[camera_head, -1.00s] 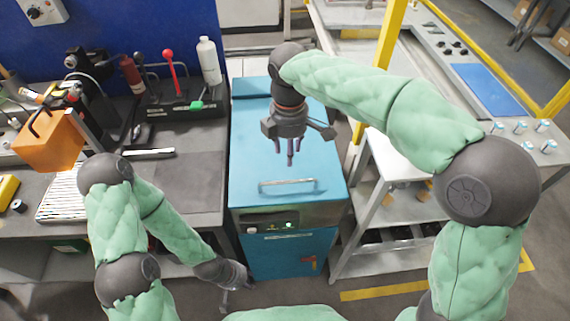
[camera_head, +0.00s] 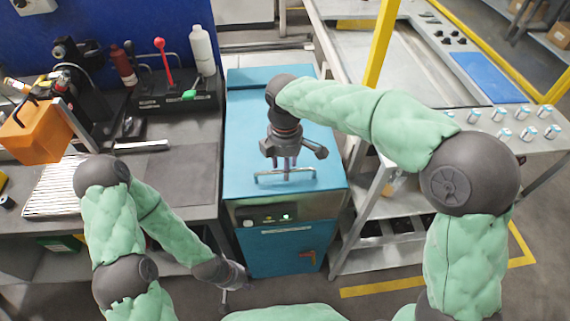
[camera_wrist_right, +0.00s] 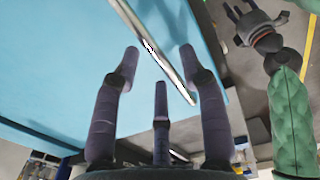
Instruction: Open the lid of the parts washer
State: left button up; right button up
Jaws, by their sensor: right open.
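The parts washer (camera_head: 278,250) is a blue box with a flat teal lid (camera_head: 260,110), which is down. A thin silver handle bar (camera_head: 268,179) runs across the lid's front part; it also crosses the right wrist view as a slanted bar (camera_wrist_right: 158,50). My right gripper (camera_head: 286,174) points down over the handle. In the wrist view its fingers (camera_wrist_right: 160,75) are spread, with the bar passing between them; contact cannot be told. My left gripper (camera_head: 234,288) hangs low in front of the washer, fingers apart and empty in the wrist view (camera_wrist_right: 258,18).
A dark workbench (camera_head: 180,175) with an orange box (camera_head: 35,135), bottles and a red-knobbed lever stands left. A grey metal table (camera_head: 440,100) with a blue mat and a yellow post (camera_head: 382,45) is close on the right. The floor in front is open.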

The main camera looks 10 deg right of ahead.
grip_shut()
pick_arm(q)
jog(key=shift+r, duration=0.15)
pick_arm(e)
jog(key=shift+r, duration=0.1)
pick_arm(q)
notch_tip(320, 180, up, 30)
jog(key=p, duration=3)
jog(key=shift+s+r+p, duration=0.25)
jog(key=shift+p, duration=0.05)
pick_arm(e)
jog(key=w+r+g, duration=0.1)
jog(key=w+r, duration=0.4)
jog(key=r, duration=0.6)
jog(key=w+r+g, duration=0.1)
jog(key=w+r, duration=0.5)
jog(key=r, duration=0.6)
jog(key=shift+w+g, duration=0.25)
jog(key=shift+g, duration=0.15)
pick_arm(q)
jog(key=shift+c, duration=0.3)
pick_arm(e)
jog(key=shift+d+f, duration=0.1)
jog(key=shift+f, duration=0.05)
